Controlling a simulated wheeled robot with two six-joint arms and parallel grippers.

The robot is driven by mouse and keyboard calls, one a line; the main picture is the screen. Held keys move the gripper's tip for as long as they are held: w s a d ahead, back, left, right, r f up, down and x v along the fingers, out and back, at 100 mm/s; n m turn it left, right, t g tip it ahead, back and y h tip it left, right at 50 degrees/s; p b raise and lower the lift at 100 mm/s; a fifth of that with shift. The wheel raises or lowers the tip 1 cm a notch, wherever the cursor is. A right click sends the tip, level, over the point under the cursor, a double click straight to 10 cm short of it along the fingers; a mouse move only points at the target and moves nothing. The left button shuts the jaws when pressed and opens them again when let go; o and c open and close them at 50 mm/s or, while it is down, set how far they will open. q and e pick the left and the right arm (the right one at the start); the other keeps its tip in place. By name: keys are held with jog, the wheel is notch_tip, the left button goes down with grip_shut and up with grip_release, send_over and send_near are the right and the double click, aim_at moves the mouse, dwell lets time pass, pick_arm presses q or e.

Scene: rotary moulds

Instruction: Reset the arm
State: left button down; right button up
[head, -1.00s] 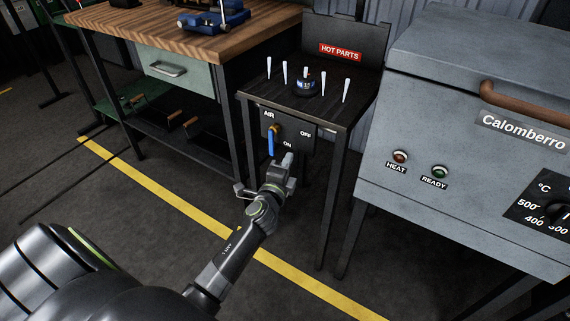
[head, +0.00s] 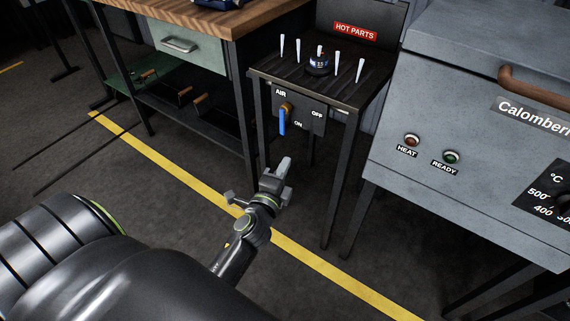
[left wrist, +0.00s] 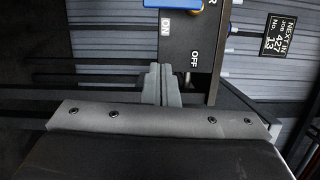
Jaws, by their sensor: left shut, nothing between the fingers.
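My left gripper (head: 282,168) is shut and empty. It is held in the air in front of the small hot parts stand, below the air panel (head: 301,113) and apart from it. The air panel carries a blue-handled valve lever (head: 283,121) that hangs straight down, with the ON and OFF labels to its right. In the left wrist view my gripper's shut fingers (left wrist: 161,85) point at the panel (left wrist: 207,45), and part of the blue handle (left wrist: 172,4) shows at the top edge. My right gripper is not in view.
The hot parts stand (head: 268,74) holds several white pegs and a small dark round part (head: 318,66). A grey Calomberro oven (head: 440,100) stands to the right. A wooden workbench (head: 215,22) stands at the left. A yellow floor line (head: 165,164) crosses open floor.

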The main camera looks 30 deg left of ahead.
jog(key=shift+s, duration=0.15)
